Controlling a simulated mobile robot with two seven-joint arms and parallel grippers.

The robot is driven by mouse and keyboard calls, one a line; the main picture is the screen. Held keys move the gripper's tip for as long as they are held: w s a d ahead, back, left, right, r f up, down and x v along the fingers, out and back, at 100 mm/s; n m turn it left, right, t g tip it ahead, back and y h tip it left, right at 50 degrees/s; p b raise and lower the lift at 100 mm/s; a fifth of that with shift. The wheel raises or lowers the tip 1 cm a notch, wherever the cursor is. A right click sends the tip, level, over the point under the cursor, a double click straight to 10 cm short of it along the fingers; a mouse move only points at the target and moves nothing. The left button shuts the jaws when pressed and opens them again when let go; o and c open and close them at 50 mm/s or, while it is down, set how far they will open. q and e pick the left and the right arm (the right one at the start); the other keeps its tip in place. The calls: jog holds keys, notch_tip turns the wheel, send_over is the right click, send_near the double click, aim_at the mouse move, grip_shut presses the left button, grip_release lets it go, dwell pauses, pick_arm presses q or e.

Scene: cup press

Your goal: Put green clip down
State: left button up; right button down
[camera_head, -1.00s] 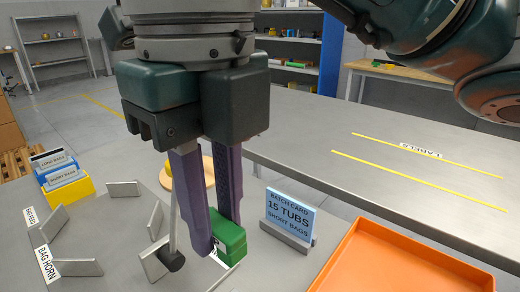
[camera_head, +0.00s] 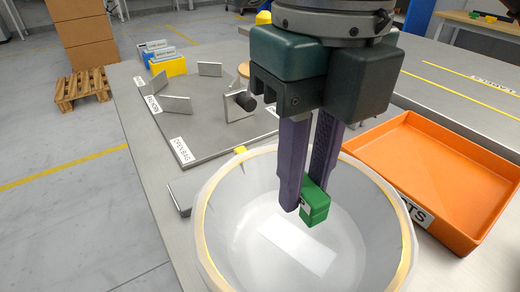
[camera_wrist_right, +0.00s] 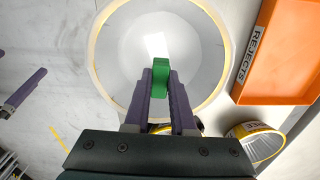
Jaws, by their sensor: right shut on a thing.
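The green clip (camera_head: 316,207) is a small green block. My right gripper (camera_head: 303,203) points down and is shut on it. Both are over the mouth of a large white round tub (camera_head: 222,235) with a yellowish rim; I cannot tell whether the clip is below rim height. In the right wrist view the clip (camera_wrist_right: 161,77) sits between the fingertips, in front of the tub (camera_wrist_right: 112,50). Part of a purple finger of my left gripper (camera_wrist_right: 25,92) shows at the left edge of that view; its opening is not clear.
An orange rejects tray (camera_head: 430,160) stands right of the tub. A grey board (camera_head: 200,125) with several upright metal plates lies behind it, with the yellow and blue card holder (camera_head: 166,65) farther back. A smaller yellow-rimmed container (camera_wrist_right: 258,146) shows in the wrist view.

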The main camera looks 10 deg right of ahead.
aim_at(294, 244)
notch_tip(294, 244, down, 7)
jog(key=shift+b, duration=0.5)
jog(key=shift+f, duration=0.2)
jog(key=c, duration=0.8)
grip_release()
jog(key=shift+r, duration=0.1)
jog(key=shift+o, duration=0.2)
